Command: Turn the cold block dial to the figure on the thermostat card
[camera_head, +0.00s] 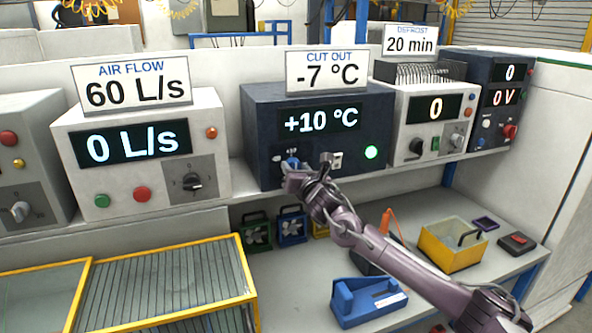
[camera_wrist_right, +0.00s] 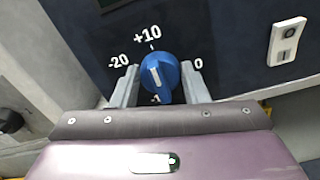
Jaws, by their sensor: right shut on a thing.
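The dark blue cold block (camera_head: 371,109) stands on the bench with a lit display (camera_head: 318,122) reading +10 °C. The thermostat card (camera_head: 327,72) above it reads CUT OUT -7 °C. Its blue dial (camera_head: 292,161) is low on the front, partly hidden by my right gripper (camera_head: 297,170). In the wrist view the blue dial (camera_wrist_right: 161,74) sits between the two fingers, which are shut on it. The dial's white mark lies roughly upright, near +10. The scale shows -20 left, +10 top, 0 right; the lower figure is partly hidden. My left gripper is not in view.
An air flow unit (camera_head: 127,172) stands left of the cold block and a defrost unit (camera_head: 426,140) right of it. A green lamp (camera_head: 371,152) and a small switch plate (camera_head: 337,160) are beside the dial.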

